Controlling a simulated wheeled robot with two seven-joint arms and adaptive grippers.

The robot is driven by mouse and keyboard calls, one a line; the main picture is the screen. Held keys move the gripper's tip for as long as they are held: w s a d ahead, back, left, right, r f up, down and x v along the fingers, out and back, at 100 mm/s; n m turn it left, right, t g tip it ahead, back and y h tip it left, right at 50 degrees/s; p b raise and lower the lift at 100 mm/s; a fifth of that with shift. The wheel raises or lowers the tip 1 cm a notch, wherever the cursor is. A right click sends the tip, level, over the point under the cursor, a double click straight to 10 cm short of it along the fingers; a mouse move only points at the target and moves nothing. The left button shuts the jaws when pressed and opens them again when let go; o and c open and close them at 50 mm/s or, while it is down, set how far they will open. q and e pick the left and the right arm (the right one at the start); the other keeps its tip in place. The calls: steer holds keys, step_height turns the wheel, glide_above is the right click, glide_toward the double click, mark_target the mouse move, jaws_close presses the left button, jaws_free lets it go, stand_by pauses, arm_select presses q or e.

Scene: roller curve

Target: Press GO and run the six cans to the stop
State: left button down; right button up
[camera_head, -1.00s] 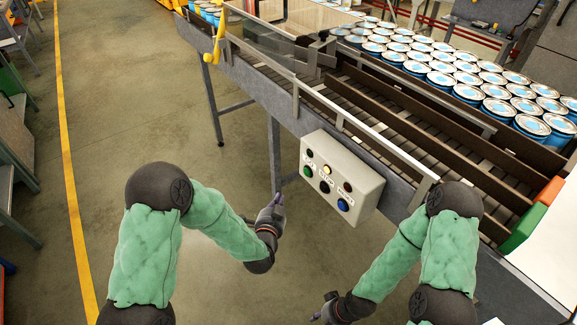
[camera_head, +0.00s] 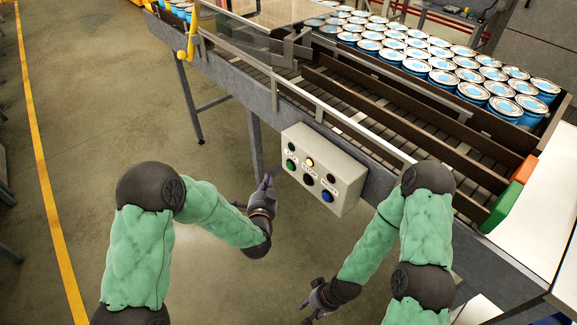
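A pale control box (camera_head: 325,168) is fixed to the conveyor's front side. A few blue cans (camera_head: 181,11) show at the conveyor's far left end, partly cut off.
Many blue cans (camera_head: 420,66) stand in rows behind the roller lane (camera_head: 370,128). Dark guide rails (camera_head: 385,97) run along it. Orange (camera_head: 524,169) and green (camera_head: 501,206) blocks are at the right. A yellow handle (camera_head: 191,42) is at left.

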mark_target(290, 165)
arm_select(q)
steer(key=shift+w+d, duration=0.85)
steer(key=shift+d, duration=0.3)
steer(key=shift+w+d, duration=0.8)
steer(key=shift+d, duration=0.3)
steer(key=shift+w+d+b, duration=0.25)
steer(key=shift+d+b, duration=0.05)
steer(key=shift+d, duration=0.05)
